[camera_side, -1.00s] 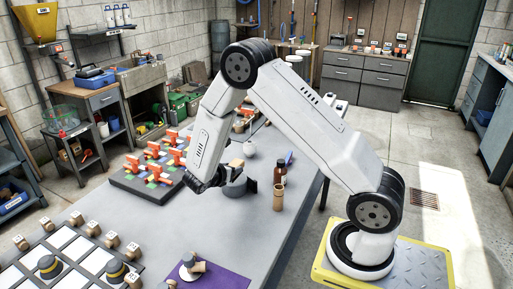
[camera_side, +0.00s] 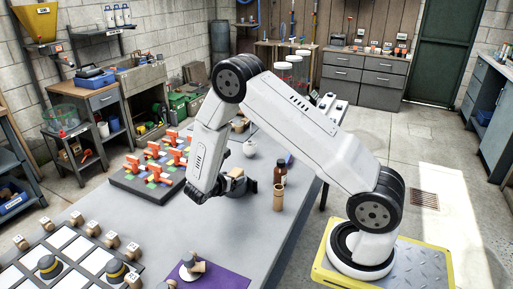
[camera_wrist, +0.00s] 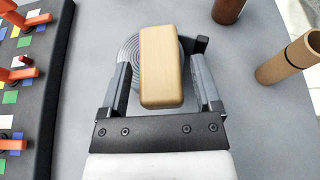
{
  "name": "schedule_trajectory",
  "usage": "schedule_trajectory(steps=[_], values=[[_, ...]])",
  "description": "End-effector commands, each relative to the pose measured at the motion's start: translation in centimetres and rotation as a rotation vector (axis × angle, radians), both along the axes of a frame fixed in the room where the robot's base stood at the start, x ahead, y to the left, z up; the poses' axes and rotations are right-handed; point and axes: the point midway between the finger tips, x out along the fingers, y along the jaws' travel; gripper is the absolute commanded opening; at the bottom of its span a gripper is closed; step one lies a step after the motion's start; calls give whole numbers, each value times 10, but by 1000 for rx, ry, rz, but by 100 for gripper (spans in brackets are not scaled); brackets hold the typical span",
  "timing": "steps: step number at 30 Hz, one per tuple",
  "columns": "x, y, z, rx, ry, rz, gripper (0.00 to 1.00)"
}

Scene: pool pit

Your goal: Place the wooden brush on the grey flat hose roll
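The wooden brush (camera_wrist: 161,66) is a pale tan block with rounded corners. In the wrist view it lies over the grey flat hose roll (camera_wrist: 129,50), whose coiled rings show beside it; it seems to rest on the roll. My gripper (camera_wrist: 160,76) has one finger on each side of the brush, with a narrow gap on both sides, so it looks open. In the side view my gripper (camera_side: 232,187) is low at the roll, and the brush (camera_side: 237,172) shows only in part behind it. The roll is mostly hidden there.
A brown bottle (camera_side: 280,172) and a tan wooden cylinder (camera_side: 278,198) stand close to the right. A dark board (camera_side: 133,184) with orange pieces lies to the left.

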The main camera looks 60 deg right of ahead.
Motion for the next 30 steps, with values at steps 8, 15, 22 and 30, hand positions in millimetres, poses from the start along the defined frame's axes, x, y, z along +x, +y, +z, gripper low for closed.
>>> schedule_trajectory(steps=[8,15,22,30], values=[[0,0,0,0,0,0,91],[0,1,4,0,0,0,91],[0,23,13,0,-2,4,91],[1,63,30,0,-2,4,91]])
